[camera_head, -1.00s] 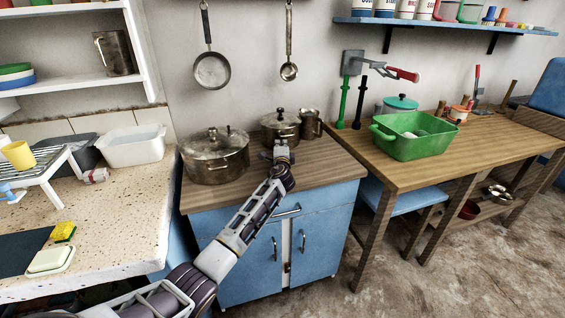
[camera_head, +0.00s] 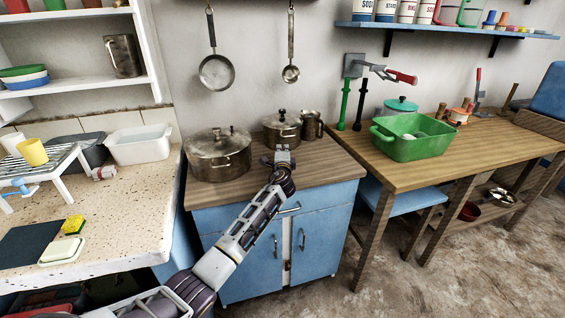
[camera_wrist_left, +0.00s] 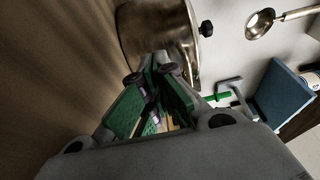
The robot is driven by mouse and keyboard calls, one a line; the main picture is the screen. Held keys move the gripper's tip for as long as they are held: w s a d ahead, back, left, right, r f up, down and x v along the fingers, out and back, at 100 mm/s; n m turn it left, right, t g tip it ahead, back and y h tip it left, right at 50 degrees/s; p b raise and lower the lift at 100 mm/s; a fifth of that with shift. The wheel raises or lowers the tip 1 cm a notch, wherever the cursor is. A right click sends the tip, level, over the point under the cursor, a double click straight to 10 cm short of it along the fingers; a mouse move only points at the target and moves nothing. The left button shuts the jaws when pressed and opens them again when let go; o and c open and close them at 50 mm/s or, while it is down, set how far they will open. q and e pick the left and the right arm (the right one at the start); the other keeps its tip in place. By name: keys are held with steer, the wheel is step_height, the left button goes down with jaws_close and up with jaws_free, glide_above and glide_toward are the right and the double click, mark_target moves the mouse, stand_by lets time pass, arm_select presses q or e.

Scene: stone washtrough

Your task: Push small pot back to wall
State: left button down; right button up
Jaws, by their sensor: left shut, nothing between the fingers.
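The small pot (camera_head: 281,132) is a brownish metal pot with a dark-knobbed lid. It stands upright on the wooden top of the blue cabinet, toward the back near the wall, with its lower front close behind my gripper. My left gripper (camera_head: 282,154) is shut and empty, just in front of the pot. In the left wrist view the pot (camera_wrist_left: 150,28) fills the top middle, right beyond the green-padded fingers (camera_wrist_left: 158,68). I cannot tell whether the fingertips touch it. My right gripper is not in view.
A larger lidded pot (camera_head: 218,154) stands left of the small pot. A metal jug (camera_head: 311,125) stands close on its right. A pan (camera_head: 216,72) and a ladle (camera_head: 290,73) hang on the wall (camera_head: 254,60) above. The front of the cabinet top (camera_head: 325,170) is clear.

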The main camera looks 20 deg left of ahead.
arm_select(q)
steer(key=shift+s+d+r, duration=0.15)
steer(key=shift+s+d, duration=0.05)
steer(key=shift+s, duration=0.3)
steer(key=shift+s+d+p, duration=0.15)
steer(key=shift+s+p, duration=0.15)
steer(key=shift+s, duration=0.25)
steer(key=shift+v, duration=0.85)
steer(key=shift+p+v, duration=0.5)
steer(key=shift+v, duration=1.35)
steer(key=shift+s+d, duration=0.2)
steer(key=shift+s, duration=0.4)
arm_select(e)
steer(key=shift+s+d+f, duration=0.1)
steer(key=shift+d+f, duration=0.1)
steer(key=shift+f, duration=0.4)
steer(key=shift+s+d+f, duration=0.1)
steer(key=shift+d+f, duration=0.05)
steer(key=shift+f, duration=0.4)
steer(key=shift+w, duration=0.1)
